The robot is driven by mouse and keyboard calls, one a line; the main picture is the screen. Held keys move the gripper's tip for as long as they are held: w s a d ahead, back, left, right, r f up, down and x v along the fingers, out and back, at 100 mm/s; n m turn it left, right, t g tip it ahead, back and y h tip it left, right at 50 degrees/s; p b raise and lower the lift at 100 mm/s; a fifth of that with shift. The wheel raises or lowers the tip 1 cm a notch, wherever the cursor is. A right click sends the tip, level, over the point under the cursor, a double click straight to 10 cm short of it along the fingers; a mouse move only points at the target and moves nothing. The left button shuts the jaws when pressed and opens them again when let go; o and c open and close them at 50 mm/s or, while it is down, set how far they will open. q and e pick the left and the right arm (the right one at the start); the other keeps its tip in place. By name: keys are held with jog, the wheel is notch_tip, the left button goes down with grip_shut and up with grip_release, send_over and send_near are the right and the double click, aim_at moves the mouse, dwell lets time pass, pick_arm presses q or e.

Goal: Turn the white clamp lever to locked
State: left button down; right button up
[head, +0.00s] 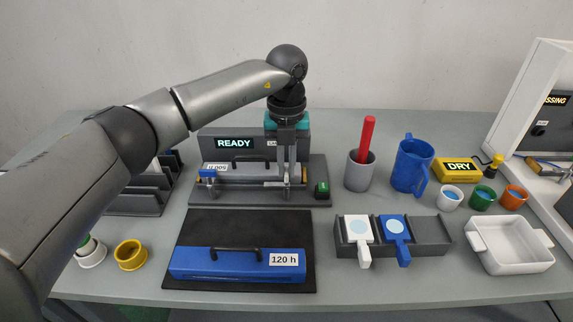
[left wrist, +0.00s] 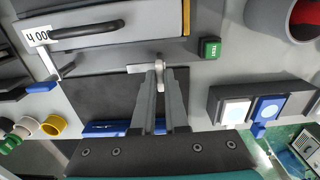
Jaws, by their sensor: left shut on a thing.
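The white clamp lever (left wrist: 162,77) shows in the left wrist view at the front edge of the grey machine, a short white bar with a stem at its end. My left gripper (left wrist: 160,84) is shut on this stem. In the head view, my left gripper (head: 288,194) points straight down at the front right of the machine (head: 320,164), whose display reads READY. The gripper hides most of the lever there. A blue lever (left wrist: 40,87) sits at the machine's other end. My right gripper is not in view.
A green button (head: 322,187) is close right of the gripper. A blue 120 h unit (head: 200,265) lies on a black mat (head: 240,227) in front. Right are a grey cup (head: 359,173) with a red stick, a switch block (head: 432,237) and a white tray (head: 512,266).

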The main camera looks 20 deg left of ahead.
pick_arm(q)
jog(key=shift+m, duration=0.3)
jog(key=m, duration=0.3)
jog(key=shift+m, duration=0.4)
jog(key=m, duration=1.3)
jog(key=shift+m, duration=0.4)
dwell(0.3)
jog(key=c, duration=0.9)
grip_release()
jog(key=shift+c, duration=0.2)
